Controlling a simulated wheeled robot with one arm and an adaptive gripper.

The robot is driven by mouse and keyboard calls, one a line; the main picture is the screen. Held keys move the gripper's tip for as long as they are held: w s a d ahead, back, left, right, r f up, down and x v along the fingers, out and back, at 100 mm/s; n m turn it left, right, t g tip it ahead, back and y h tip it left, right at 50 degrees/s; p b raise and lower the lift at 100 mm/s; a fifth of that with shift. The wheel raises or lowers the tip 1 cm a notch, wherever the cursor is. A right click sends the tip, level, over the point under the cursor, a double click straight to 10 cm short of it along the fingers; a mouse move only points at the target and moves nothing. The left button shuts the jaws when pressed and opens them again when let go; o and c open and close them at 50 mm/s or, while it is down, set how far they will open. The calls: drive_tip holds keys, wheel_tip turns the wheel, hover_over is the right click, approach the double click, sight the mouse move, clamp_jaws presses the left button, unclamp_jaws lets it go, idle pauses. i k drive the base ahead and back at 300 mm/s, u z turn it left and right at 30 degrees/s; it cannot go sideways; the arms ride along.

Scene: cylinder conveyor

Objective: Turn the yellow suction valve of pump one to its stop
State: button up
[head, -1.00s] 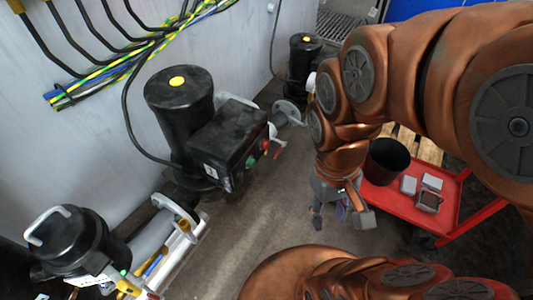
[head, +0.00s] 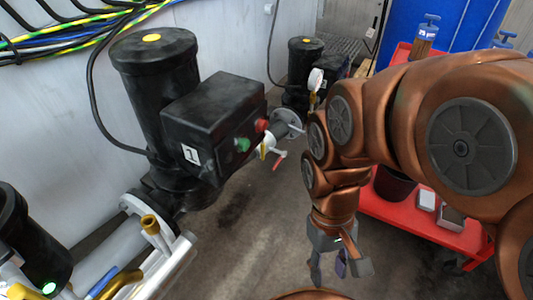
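Pump one (head: 155,95), a black motor with a yellow cap dot, stands by the wall. Its black box (head: 215,110) has a "1" label, a green button and a red button. Below, at lower left, a yellow lever (head: 122,282) lies by the pale pipes, next to a blue lever (head: 103,287). A yellow-brown fitting (head: 150,225) stands on the pipe. I cannot tell for sure which yellow part is the suction valve. My gripper (head: 338,272) hangs over the floor right of the pump, fingers apart and pointing down, touching none of the valves.
A red handle (head: 279,158) sits on the pipe right of the box. A second pump (head: 304,70) with a white gauge stands behind. A red cart (head: 425,220) with a black bucket and small boxes stands right, behind my arm. Floor between pump and cart is clear.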

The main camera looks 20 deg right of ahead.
sight(262, 144)
drive_tip(key=z, duration=0.25)
drive_tip(key=k, duration=1.3)
drive_tip(key=u, duration=0.7)
